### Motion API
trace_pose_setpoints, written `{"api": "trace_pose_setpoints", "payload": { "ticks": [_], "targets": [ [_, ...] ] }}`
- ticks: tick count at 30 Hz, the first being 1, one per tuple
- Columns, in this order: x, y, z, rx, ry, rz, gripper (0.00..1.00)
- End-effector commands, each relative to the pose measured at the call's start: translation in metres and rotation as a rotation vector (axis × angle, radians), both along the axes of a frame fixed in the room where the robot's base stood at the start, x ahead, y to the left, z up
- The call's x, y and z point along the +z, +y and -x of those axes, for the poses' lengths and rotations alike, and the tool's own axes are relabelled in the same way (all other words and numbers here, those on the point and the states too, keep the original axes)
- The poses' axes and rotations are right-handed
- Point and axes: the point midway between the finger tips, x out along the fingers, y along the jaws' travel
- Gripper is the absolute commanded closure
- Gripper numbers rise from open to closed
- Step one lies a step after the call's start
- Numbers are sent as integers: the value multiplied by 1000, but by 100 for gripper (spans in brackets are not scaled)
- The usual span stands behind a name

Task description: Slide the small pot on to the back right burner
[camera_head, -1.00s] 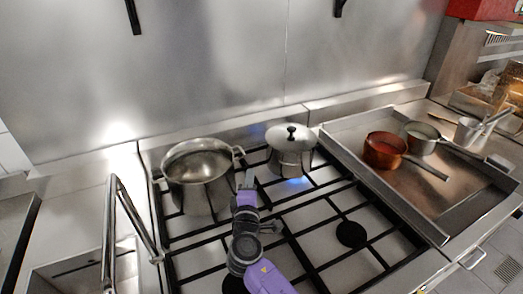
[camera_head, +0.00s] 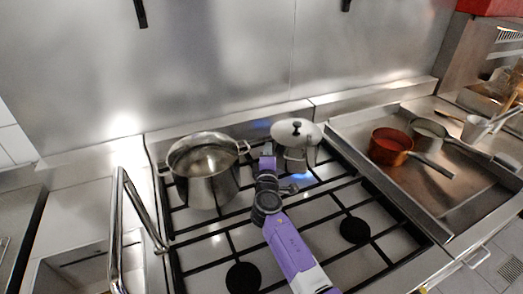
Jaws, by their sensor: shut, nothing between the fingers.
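The small pot (camera_head: 297,158) is a steel pot with a pale lid (camera_head: 305,131) and a dark knob. It is at the back right of the stove (camera_head: 325,214), to the right of a large open steel pot (camera_head: 207,183). Its outline is blurred, and the lid looks tilted or shifted; I cannot tell which. My gripper (camera_head: 268,150) is shut and empty at the small pot's left side, between the two pots. It is close to the small pot, but I cannot tell whether they touch.
The large pot stands close on my gripper's left. Front burners (camera_head: 355,230) and grates are bare. To the right, a sunken steel tray (camera_head: 447,201) holds a copper pan (camera_head: 390,148) and a grey pan (camera_head: 428,132). A steel wall rises behind; a rail (camera_head: 146,210) stands left.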

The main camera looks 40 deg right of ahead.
Motion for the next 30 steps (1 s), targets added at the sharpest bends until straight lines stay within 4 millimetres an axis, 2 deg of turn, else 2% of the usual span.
{"api": "trace_pose_setpoints", "payload": {
  "ticks": [11,19,30],
  "targets": [
    [0,-2,1,0,0,0,100],
    [0,-32,17,-5,0,1,100],
    [0,-31,16,0,-1,1,100]
  ]
}}
